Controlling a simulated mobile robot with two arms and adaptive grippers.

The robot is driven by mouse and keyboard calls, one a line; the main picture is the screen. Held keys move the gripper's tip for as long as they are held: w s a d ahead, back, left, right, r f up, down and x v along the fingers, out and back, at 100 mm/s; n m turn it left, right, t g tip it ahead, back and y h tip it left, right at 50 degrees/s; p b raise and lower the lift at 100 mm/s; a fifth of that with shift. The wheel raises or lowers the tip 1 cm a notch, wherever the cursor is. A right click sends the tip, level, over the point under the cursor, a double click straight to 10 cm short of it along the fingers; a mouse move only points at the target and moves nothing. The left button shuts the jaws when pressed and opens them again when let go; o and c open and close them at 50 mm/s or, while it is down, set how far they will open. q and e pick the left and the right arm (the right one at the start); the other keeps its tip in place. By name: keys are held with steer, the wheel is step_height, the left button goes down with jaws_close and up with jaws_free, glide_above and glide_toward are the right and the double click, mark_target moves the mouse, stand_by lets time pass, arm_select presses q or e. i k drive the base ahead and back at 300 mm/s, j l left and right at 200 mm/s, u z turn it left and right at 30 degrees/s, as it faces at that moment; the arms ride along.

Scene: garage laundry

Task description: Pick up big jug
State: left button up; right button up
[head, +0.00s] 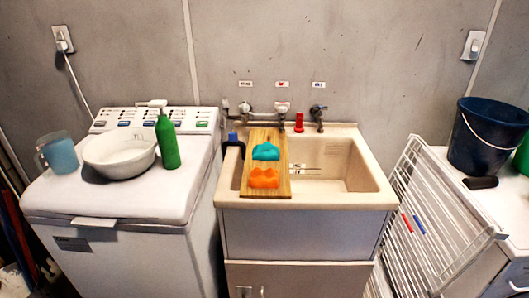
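A jug (62,155) stands upright on the left part of the white washing machine lid. It has a clear rim, a light blue lower body or filling, and a handle on its left side. A white bowl (120,158) is close to its right. Neither of my grippers shows in the head view, and nothing is seen touching the jug.
A green pump bottle (167,140) stands right of the bowl on the washing machine (115,205). A sink (365,187) holds a wooden board (257,188) with teal and orange items. A drying rack (425,240) and dark blue bucket (480,145) are at right.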

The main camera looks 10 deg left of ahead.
mark_target(58, 150)
steer(key=u, duration=1.7)
